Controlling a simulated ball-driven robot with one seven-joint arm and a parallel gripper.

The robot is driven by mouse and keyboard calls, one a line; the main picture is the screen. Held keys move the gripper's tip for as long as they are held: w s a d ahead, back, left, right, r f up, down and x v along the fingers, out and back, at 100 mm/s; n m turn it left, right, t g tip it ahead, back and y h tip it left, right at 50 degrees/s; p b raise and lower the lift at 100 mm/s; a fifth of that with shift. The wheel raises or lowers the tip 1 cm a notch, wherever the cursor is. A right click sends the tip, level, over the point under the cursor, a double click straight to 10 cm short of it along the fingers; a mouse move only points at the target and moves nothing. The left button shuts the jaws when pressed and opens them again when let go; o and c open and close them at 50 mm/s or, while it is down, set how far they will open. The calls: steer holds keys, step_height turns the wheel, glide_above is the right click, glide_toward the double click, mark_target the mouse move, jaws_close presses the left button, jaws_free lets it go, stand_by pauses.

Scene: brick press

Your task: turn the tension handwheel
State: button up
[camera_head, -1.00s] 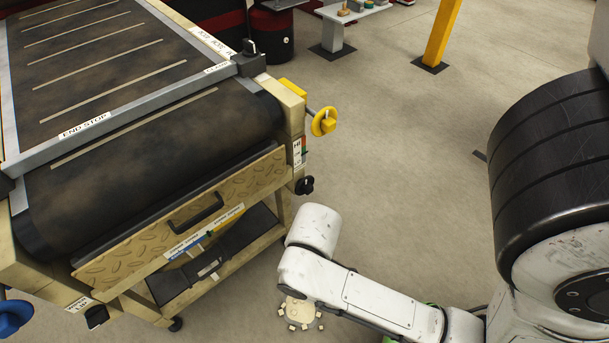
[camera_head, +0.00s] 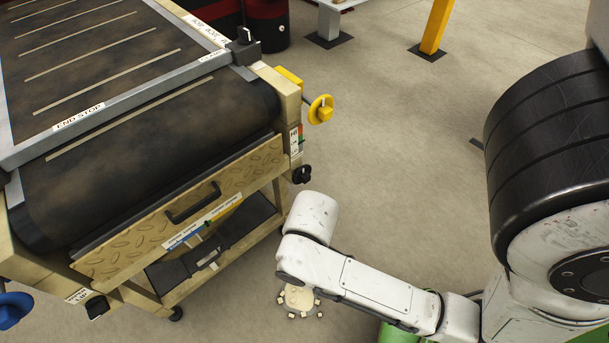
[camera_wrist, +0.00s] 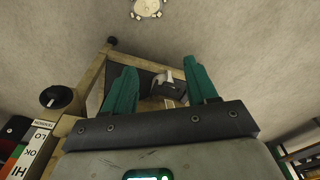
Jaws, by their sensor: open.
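A yellow handwheel (camera_head: 321,109) sticks out from the right side of the conveyor frame, near its end. A blue handwheel (camera_head: 15,309) is cut off at the left edge. A black knob (camera_head: 302,174) sits below the yellow wheel; a black knob also shows at left in the wrist view (camera_wrist: 56,97). My gripper (camera_wrist: 161,64) is open and empty, its teal fingers apart. The head view does not show it; my white arm reaches beside the conveyor's right corner.
A HI/OK/LO scale (camera_wrist: 30,152) is on the frame at lower left in the wrist view. The conveyor (camera_head: 150,140) has an end stop bar and a tread-plate panel with a handle. A yellow post (camera_head: 437,27) stands behind. The floor right of the conveyor is largely clear.

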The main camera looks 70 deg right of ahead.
stand_by(0.3)
steer(key=n+t+h+b, duration=0.9)
steer(key=n+t+b, duration=0.5)
steer(key=n+b, duration=1.2)
glide_toward(308, 180)
steer(key=w+d+n+p, duration=0.1)
steer(key=w, duration=0.1)
steer(key=w+d+n+p, duration=0.1)
steer(key=w+d, duration=0.1)
steer(key=w, duration=0.1)
steer(key=w+d+n+p, duration=0.1)
steer(key=w+n+p, duration=0.1)
steer(key=shift+w+d+f, duration=0.2)
steer(key=shift+d+f, duration=0.1)
steer(key=c, duration=1.1)
